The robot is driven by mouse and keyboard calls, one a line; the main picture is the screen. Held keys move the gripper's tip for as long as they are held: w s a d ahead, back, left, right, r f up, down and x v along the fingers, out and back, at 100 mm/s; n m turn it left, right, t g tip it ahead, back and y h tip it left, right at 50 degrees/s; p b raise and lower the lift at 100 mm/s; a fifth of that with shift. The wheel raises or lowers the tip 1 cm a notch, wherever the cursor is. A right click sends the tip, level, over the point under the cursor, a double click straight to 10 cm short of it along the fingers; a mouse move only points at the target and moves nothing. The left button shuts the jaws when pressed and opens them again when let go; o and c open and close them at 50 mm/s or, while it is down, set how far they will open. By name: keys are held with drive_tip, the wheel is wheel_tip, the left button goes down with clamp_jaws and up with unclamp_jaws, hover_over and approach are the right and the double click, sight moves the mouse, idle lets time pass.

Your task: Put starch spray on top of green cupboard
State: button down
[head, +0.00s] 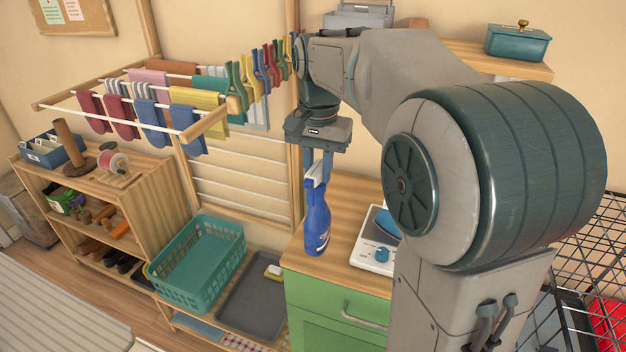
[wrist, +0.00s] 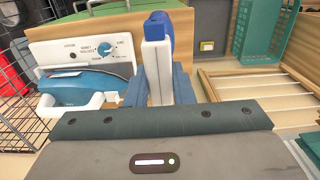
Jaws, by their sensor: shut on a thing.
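The starch spray is a blue bottle (head: 316,222) with a white trigger head, hanging upright under my gripper (head: 317,155). My gripper is shut on its top part. In the wrist view the spray (wrist: 158,55) sits between the two blue-grey fingers of my gripper (wrist: 160,88). The green cupboard (head: 335,308) has a wooden top (head: 336,262) and stands below the spray. The bottle's base shows over the front left part of that top; I cannot tell whether it touches.
A white appliance with a dial (head: 372,258) stands on the cupboard top, right of the spray; the wrist view shows a blue iron (wrist: 85,88) by it. A teal basket (head: 198,262) and grey tray (head: 262,300) lie left. A wire rack (head: 590,240) stands right.

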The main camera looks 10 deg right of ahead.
sight(316, 211)
drive_tip(key=w+f, duration=0.3)
drive_tip(key=f, duration=0.3)
drive_tip(key=shift+a+p, duration=0.35)
drive_tip(key=shift+p, duration=0.1)
drive_tip(key=shift+w, duration=0.1)
drive_tip(key=shift+f, duration=0.1)
drive_tip(key=c, duration=1.3)
unclamp_jaws()
drive_tip(key=shift+o, duration=0.2)
